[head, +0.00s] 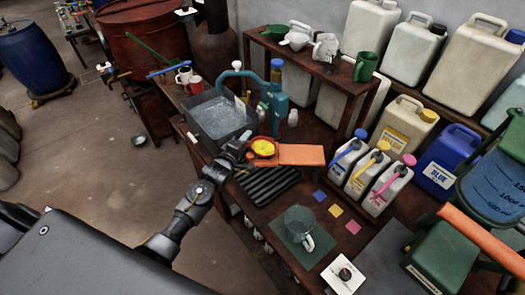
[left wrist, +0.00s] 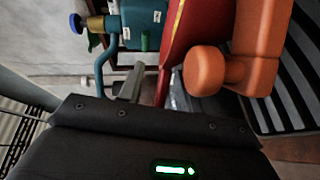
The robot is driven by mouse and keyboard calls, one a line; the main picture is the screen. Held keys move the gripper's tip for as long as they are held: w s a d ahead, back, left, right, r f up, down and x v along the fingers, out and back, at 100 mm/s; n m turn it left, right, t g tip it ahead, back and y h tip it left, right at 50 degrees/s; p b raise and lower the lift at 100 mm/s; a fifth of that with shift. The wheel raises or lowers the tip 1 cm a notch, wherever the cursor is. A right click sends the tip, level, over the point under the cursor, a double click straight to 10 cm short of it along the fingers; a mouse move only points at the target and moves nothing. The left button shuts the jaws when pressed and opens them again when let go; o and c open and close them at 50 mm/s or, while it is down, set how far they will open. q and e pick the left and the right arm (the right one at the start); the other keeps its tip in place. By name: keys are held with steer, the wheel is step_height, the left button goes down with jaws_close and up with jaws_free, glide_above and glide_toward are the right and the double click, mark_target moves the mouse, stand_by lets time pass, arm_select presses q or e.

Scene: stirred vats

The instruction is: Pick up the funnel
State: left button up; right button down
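A green, wide-mouthed piece that looks like a funnel (head: 276,32) lies on the raised shelf at the back in the head view, beside a white vessel (head: 297,39). My left gripper (head: 240,149) is low over the bench, well in front of that shelf. In the left wrist view one grey finger (left wrist: 131,84) shows, close to a red piece and the orange block (left wrist: 259,42). The other finger is not clear, so I cannot tell its opening. My right gripper is out of view.
A grey water basin (head: 219,118) and a teal stand (head: 275,103) are behind the left gripper. A black ribbed tray (head: 267,186) lies in front. Small bottles (head: 389,188) and large canisters crowd the right. A clear jug (head: 299,222) stands on a green mat.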

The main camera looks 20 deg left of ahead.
arm_select(q)
steer(key=shift+c, duration=0.3)
jaws_close()
steer(key=shift+r, duration=0.1)
step_height(320, 180, up, 11)
steer(key=n+t+b, duration=0.1)
steer(key=b, duration=0.1)
steer(key=shift+a+f+n+t+b, duration=0.2)
steer(key=shift+n+t+b, duration=0.1)
steer(key=shift+b, duration=0.1)
